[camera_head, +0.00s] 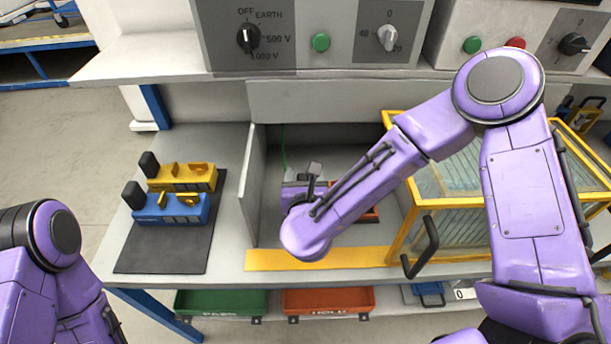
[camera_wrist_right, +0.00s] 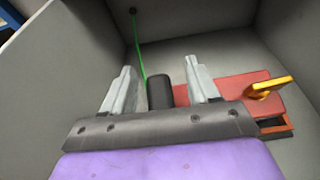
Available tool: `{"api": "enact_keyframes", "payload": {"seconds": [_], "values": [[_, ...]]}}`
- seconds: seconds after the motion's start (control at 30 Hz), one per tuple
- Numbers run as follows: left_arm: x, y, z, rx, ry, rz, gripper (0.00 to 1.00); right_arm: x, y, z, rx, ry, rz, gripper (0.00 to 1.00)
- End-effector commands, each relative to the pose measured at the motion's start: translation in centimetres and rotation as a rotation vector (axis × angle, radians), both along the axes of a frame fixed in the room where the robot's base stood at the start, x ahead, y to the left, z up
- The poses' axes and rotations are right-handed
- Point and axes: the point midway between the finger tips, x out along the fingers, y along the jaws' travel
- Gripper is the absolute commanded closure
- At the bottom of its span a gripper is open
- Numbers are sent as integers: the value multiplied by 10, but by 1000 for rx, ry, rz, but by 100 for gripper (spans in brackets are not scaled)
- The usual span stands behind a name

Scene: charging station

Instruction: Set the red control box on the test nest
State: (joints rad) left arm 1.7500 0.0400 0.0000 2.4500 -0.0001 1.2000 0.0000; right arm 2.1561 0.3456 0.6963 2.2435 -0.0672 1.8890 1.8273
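The red control box (camera_wrist_right: 232,90) lies inside the grey-walled bay, with a black post (camera_wrist_right: 160,92) and a yellow lever (camera_wrist_right: 268,88). In the head view my right arm hides most of it. My right gripper (camera_wrist_right: 160,85) is open, with its two fingers on either side of the black post and visible gaps to it. The gripper (camera_head: 314,172) shows only partly in the head view. An orange-red frame with a dark hollow (camera_wrist_right: 275,128) shows under the box's right end; I cannot tell whether it is the test nest. My left gripper is out of view.
A yellow box and a blue box (camera_head: 172,208) stand on a dark mat (camera_head: 150,255) at left. A divider wall (camera_head: 250,190) bounds the bay. A yellow-framed clear guard (camera_head: 455,190) stands at right. A green cable (camera_wrist_right: 138,45) hangs at the back wall.

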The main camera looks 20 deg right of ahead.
Motion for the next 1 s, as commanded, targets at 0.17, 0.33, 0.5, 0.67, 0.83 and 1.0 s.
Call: {"api": "enact_keyframes", "payload": {"seconds": [0.17,0.33,0.5,0.67,0.83,1.0], "values": [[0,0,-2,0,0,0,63,-5,-1,-11,-6,23,1,41],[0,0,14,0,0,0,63,-5,-1,4,-8,24,2,41],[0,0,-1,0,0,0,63,-39,10,11,-6,17,6,41],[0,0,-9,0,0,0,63,-79,22,27,-5,12,5,41],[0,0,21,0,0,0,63,-105,29,46,-8,14,2,41],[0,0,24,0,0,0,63,-113,31,44,-4,12,0,41]]}}
